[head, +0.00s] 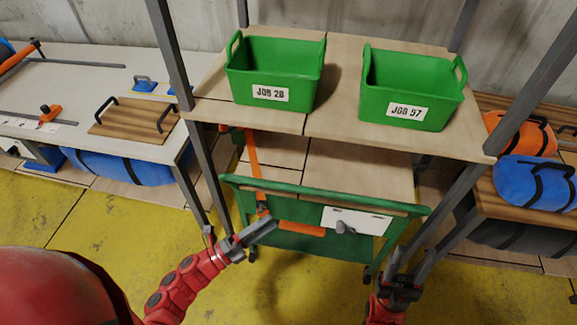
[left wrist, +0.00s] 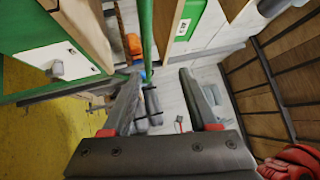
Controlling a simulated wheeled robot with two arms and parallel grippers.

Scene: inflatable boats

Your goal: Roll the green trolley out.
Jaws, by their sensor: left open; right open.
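The green trolley (head: 300,243) stands under the wooden shelf, between its grey posts. Its green front rail (head: 320,194) runs across the top of the front. An orange strap (head: 252,160) hangs down to the trolley's left front. A white plate (head: 357,220) with a grey knob is on the right front; it also shows in the left wrist view (left wrist: 62,60). My left gripper (head: 266,226) is open and empty, in front of the trolley's left half. A green bar (left wrist: 147,38) shows beyond its fingers (left wrist: 158,85). My right gripper (head: 408,278) is open, low near the trolley's right front corner.
Green bins marked JOB 28 (head: 272,94) and JOB 57 (head: 406,111) sit on the shelf (head: 330,130). A white bench (head: 60,85) is at left; blue and orange bags (head: 535,183) lie at right. The yellow floor (head: 270,290) in front is clear.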

